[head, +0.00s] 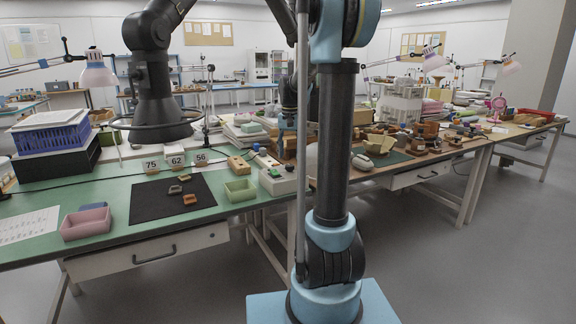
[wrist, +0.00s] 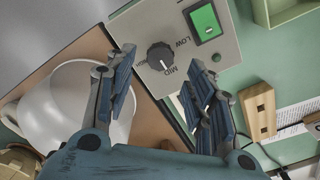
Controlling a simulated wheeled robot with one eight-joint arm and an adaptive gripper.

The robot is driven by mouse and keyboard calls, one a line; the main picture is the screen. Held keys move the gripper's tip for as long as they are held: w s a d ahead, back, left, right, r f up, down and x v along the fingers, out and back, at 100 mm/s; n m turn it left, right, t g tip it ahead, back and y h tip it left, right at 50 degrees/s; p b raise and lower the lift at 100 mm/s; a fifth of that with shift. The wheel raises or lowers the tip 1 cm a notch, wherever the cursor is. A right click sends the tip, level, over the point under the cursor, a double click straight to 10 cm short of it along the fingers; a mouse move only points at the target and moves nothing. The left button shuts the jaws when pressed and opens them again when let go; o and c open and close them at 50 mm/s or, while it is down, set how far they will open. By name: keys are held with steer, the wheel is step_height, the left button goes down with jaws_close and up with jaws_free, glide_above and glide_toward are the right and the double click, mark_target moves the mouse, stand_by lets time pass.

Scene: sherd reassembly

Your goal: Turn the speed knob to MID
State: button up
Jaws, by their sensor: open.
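The speed knob (wrist: 160,57) is a dark round knob on a light grey control box (wrist: 150,20) in the wrist view. The words LOW and MID are printed beside it. A pale mark shows on the knob's side toward MID, but its exact setting is too small to read. My gripper (wrist: 163,84) is open and empty, with one finger left of the knob and the others right of it. The fingers look apart from the knob.
A green rocker switch (wrist: 205,21) is on the same box. A white rounded vessel (wrist: 70,105) lies left of my gripper, and a wooden block (wrist: 260,110) right. A green tray (head: 240,191) and a black mat (head: 155,207) with sherds lie left of the box.

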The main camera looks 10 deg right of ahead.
mark_target(290, 165)
steer(key=shift+f, duration=2.55)
steer(key=c, duration=1.1)
